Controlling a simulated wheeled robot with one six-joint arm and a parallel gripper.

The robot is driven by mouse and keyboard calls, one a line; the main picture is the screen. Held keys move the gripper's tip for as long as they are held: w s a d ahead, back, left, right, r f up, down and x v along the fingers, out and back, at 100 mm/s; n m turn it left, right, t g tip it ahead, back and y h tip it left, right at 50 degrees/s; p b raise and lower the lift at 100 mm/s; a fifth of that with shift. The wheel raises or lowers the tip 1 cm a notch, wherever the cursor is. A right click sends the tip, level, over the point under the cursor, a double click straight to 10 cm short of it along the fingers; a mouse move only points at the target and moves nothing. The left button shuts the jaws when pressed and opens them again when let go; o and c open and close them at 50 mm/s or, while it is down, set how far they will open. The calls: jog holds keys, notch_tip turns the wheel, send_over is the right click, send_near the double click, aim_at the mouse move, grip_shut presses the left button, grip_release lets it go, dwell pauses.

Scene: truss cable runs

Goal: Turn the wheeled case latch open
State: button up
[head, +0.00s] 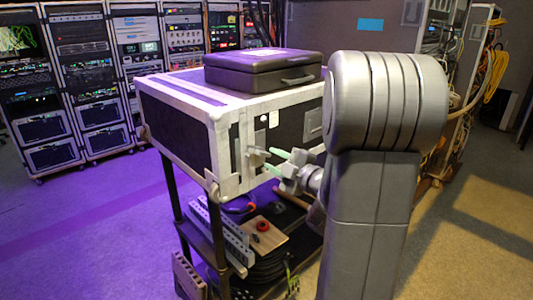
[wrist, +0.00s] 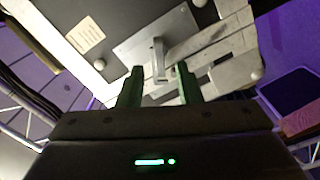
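The wheeled case (head: 180,120) is a large box with pale edges and dark panels, carried on a cart frame. Its latch (head: 256,156) is a light grey fitting on the front face near the corner. In the wrist view the latch (wrist: 158,62) shows as a metal plate with a narrow raised tab. My gripper (head: 270,161) has green fingers pointing at the latch from the right. In the wrist view my gripper (wrist: 158,84) is open, with the tab lined up between its fingers. No contact shows, and the tab's depth between the fingertips is unclear.
A closed black case (head: 262,72) lies on top of the wheeled case. Cables and a wooden block (head: 256,237) with a red ring sit on the shelf below. Equipment racks (head: 95,80) line the back left. Floor is clear at left.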

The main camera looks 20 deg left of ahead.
aim_at(266, 155)
jog(key=shift+p+x, duration=0.35)
jog(key=shift+x, duration=1.6)
grip_shut()
jog(key=shift+m, duration=0.4)
jog(key=shift+m+b, duration=0.3)
jog(key=shift+m, duration=0.7)
jog(key=m, duration=0.3)
jog(key=shift+m, duration=0.3)
jog(key=m+p, duration=0.1)
jog(key=m, duration=0.5)
jog(key=shift+w+d+p, duration=0.1)
jog(key=shift+p, duration=0.2)
